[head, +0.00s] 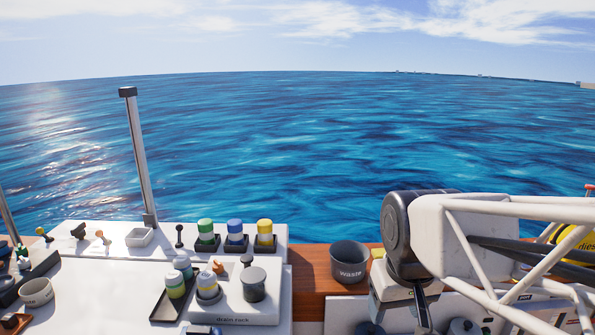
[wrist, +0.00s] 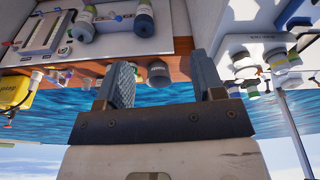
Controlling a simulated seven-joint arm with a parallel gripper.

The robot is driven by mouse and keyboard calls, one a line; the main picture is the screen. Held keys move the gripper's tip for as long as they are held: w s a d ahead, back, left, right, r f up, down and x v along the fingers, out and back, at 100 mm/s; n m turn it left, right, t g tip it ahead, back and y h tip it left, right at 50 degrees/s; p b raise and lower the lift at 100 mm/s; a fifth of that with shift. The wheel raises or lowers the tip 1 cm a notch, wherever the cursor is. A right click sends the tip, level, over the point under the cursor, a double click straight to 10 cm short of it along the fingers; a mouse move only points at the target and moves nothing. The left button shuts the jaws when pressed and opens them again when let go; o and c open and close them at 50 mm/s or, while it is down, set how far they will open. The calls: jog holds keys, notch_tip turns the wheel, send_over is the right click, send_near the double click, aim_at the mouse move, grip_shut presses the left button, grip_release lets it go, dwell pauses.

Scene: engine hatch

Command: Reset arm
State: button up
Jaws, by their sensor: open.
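My gripper (wrist: 163,82) shows in the wrist view with its two grey fingers wide apart and nothing between them. The wrist view is upside down, with sea and sky at the bottom. My arm (head: 480,235) fills the right side of the head view, and the fingertips cannot be made out there. The grey waste bin (head: 349,262) stands on the wooden strip to the left of my arm. A grey round container (wrist: 158,74) shows beyond the finger gap in the wrist view, apart from the fingers.
Three capped jars, green, blue (head: 235,233) and yellow, stand in dark holders on the white counter. The drain rack (head: 232,311) holds a jar and a grey cup. A metal post (head: 140,165) rises at the left. A yellow diesel can (wrist: 15,90) is in the wrist view.

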jog(key=s+d+f+m, duration=0.1)
jog(key=s+d+f, duration=0.1)
jog(key=s, duration=0.5)
jog(key=shift+d+f+m, duration=0.2)
jog(key=shift+d+m, duration=0.05)
jog(key=shift+m, duration=0.05)
dwell(0.8)
